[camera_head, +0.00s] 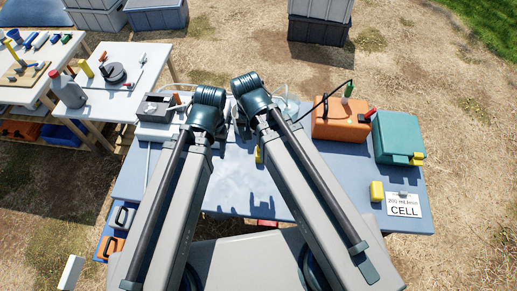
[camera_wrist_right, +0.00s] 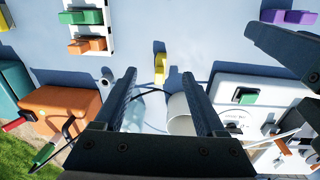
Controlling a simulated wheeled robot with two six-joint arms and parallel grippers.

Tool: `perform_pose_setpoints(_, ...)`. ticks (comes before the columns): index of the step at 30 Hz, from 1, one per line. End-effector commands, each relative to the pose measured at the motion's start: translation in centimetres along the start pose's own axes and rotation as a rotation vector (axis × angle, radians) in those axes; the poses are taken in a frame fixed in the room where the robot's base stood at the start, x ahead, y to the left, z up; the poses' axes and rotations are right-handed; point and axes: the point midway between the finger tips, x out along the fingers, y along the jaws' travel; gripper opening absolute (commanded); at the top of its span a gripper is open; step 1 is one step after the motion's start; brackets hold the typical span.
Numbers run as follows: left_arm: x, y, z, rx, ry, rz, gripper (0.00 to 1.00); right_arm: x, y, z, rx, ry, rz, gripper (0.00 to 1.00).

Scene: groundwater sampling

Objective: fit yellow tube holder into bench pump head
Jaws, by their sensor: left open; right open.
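The yellow tube holder (camera_wrist_right: 160,67) lies on the blue bench. In the right wrist view it shows between the fingertips of my right gripper (camera_wrist_right: 160,77), which is open and empty; I cannot tell the height gap. In the head view the holder (camera_head: 258,154) peeks out beside my right arm. A white panel unit (camera_wrist_right: 282,92) with a green piece stands at the right of the wrist view; I cannot tell whether it bears the pump head. My left gripper (camera_wrist_right: 284,50) shows partly at that view's right edge, open; its grip area is hidden in the head view.
An orange box (camera_head: 340,121) and a teal case (camera_head: 398,138) stand on the bench's right. A yellow block (camera_head: 376,190) and a CELL card (camera_head: 403,205) lie nearer. A white rack (camera_wrist_right: 97,30) holds green and orange pieces. A white cylinder (camera_wrist_right: 181,115) is close to my right fingers.

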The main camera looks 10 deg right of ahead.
Motion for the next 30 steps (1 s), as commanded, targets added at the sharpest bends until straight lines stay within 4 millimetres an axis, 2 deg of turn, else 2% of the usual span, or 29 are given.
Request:
perform_pose_setpoints(3, -0.4, 0.0, 0.0, 0.0, 0.0, 0.0, 0.5, -0.4, 0.0, -1.7, 0.336, -0.005, -0.02, 0.72)
perform_pose_setpoints(9, -0.8, -0.1, 0.1, 0.0, 0.0, 0.0, 0.5, -0.7, 0.2, -3.9, 0.889, -0.024, -0.045, 0.72)
perform_pose_setpoints(15, -1.0, -0.1, 0.1, 0.0, 0.0, 0.0, 0.5, -1.0, 0.0, -5.2, 1.304, -0.047, -0.054, 0.72)
perform_pose_setpoints(21, -1.1, -0.1, 0.1, 0.0, 0.0, 0.0, 0.5, -1.0, 0.0, -5.7, 1.504, -0.06, -0.056, 0.72)
perform_pose_setpoints(30, -0.7, -0.1, 0.0, 0.0, 0.0, 0.0, 0.5, -0.6, 0.0, -5.8, 1.534, -0.062, -0.057, 0.72)
